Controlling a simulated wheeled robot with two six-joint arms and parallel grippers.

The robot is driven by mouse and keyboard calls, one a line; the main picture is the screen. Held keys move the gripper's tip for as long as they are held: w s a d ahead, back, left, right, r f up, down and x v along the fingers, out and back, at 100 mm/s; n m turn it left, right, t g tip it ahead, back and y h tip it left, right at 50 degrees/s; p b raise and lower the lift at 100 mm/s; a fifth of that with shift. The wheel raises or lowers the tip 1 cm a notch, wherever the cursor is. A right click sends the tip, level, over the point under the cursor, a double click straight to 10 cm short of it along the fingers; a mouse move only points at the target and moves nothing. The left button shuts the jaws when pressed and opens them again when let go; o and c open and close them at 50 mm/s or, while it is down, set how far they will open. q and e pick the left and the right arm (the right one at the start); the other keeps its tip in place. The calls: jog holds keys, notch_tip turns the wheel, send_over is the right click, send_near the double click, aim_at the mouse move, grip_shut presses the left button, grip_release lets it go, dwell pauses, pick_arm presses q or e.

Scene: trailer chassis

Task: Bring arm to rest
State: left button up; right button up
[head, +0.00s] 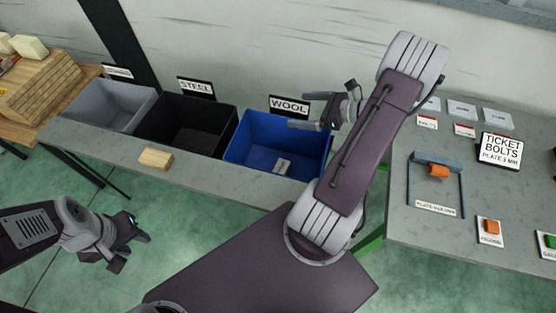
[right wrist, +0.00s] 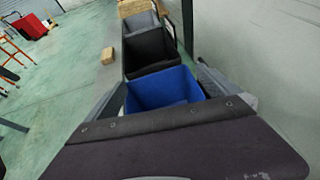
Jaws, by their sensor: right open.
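My right arm reaches across the middle of the head view. My left gripper (head: 132,250) is at the lower left, in front of the bench and above the green floor. Its fingers look spread with nothing between them. In the right wrist view the blue bin (right wrist: 160,93) lies ahead, beyond a dark purple part of my own arm.
A black bin (head: 182,125) and a grey bin (head: 108,105) stand left of the blue one. A small pale item (head: 283,166) lies in the blue bin. A wooden block (head: 155,159) sits on the bench edge. The right bench (head: 400,235) holds a fixture (head: 436,183) and labelled parts.

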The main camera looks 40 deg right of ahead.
dwell(0.7)
jog(key=w+a+r+n+g+y, duration=0.2)
jog(key=a+r+n+g, duration=0.15)
jog(key=a, duration=0.65)
jog(key=w+a+r+n+g+y, duration=0.2)
jog(key=a+n, duration=0.3)
jog(key=a, duration=0.4)
jog(key=s+a+f+n+g+h, duration=0.2)
jog(key=s+a+n+g, duration=0.45)
jog(key=a, duration=0.35)
jog(key=s+f+n+g+h, duration=0.1)
jog(key=s+f+n+h, duration=0.2)
jog(key=s+n+h, duration=0.35)
jog(key=d+f+n+t+h, duration=0.2)
jog(key=d+n, duration=0.5)
jog(key=n, duration=0.1)
jog(key=shift+w+f+t, duration=0.2)
jog(key=shift+w+t, duration=0.1)
jog(key=shift+w, duration=0.05)
jog(key=shift+d, duration=0.1)
